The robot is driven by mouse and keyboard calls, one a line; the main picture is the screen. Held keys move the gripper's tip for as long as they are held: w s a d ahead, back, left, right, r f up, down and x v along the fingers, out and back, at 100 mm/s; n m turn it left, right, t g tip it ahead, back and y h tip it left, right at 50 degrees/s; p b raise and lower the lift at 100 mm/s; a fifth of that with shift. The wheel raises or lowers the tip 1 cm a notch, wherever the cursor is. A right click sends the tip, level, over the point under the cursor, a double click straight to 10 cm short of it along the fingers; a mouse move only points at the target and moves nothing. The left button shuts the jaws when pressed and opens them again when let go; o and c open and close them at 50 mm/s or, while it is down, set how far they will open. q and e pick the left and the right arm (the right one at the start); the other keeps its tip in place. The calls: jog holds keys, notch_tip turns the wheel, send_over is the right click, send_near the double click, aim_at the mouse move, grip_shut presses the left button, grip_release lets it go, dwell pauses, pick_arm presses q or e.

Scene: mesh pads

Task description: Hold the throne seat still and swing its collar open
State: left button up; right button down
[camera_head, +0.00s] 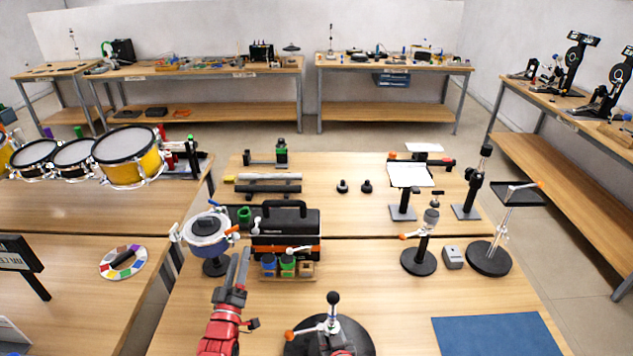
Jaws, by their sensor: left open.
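A round black padded disc (360,338), which looks like the throne seat, lies at the bottom middle, cut off by the picture's edge. A pale metal fitting (318,327) with an orange-tipped lever (290,335) sits on it, and a black ball knob (333,298) stands above. I take this fitting for the collar; I cannot tell whether it is swung open. My left gripper (238,268) is open, its fingers pointing away, left of and beyond the disc and apart from it. Nothing shows between the fingers. My right gripper cannot be made out.
A black case (288,222) and a small wooden rack of jars (287,271) stand beyond the left gripper. A blue drum-like pot (208,232) on a stand is left of the case. Stands on round bases (418,263) fill the right.

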pick_arm(q)
jog(key=w+d+f+n+g+h, duration=0.2)
jog(key=w+f+n+g, duration=0.1)
jog(key=w+f+g, duration=0.3)
jog(key=n+g+h, duration=0.1)
jog(key=n+g, duration=0.4)
jog(key=g, duration=1.1)
send_near(287, 333)
jog(key=x, duration=0.5)
jog(key=shift+x, duration=2)
grip_shut()
